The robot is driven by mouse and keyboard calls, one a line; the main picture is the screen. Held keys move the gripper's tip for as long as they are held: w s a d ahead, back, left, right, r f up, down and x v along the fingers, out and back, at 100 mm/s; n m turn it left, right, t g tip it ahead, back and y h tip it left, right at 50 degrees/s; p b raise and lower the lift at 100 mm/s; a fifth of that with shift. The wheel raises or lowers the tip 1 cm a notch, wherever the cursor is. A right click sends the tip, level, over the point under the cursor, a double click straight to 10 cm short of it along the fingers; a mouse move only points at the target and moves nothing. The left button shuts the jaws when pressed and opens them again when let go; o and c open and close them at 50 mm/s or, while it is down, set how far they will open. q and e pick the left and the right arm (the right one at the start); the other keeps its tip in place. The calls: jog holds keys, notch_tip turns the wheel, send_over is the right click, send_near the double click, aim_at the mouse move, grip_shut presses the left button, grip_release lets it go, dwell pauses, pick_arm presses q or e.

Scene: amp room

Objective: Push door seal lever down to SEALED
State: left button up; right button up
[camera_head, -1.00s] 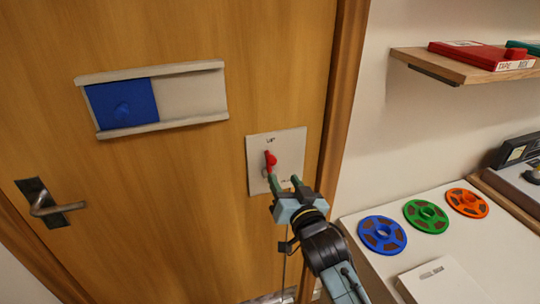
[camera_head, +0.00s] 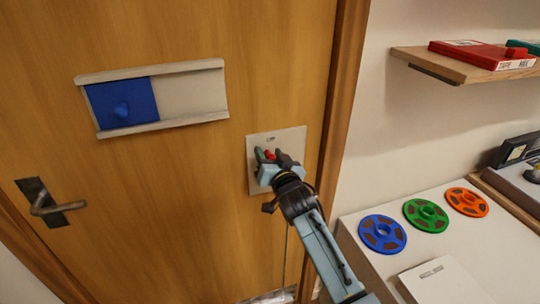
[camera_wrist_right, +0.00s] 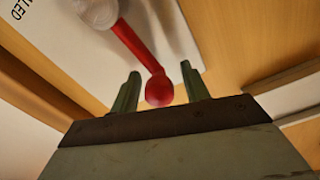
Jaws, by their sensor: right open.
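The red door seal lever (camera_wrist_right: 153,72) shows in the right wrist view, with its round knob between the two fingers of my right gripper (camera_wrist_right: 158,90). The fingers are open, with a gap on each side of the knob. In the head view the lever's red knob (camera_head: 270,154) shows between the fingertips of my right gripper (camera_head: 270,158), near the upper part of the white lever plate (camera_head: 292,143) on the door. My gripper hides most of the lever and the lower plate. Part of a "SEALED" label shows in the wrist view. My left gripper is not in view.
The wooden door (camera_head: 190,200) has a blue sliding panel (camera_head: 122,103) in a pale frame and a metal handle (camera_head: 45,203). At right, a white counter (camera_head: 375,265) holds blue, green and orange reels. A shelf (camera_head: 450,66) with tape boxes is above.

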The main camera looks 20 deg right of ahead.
grip_shut()
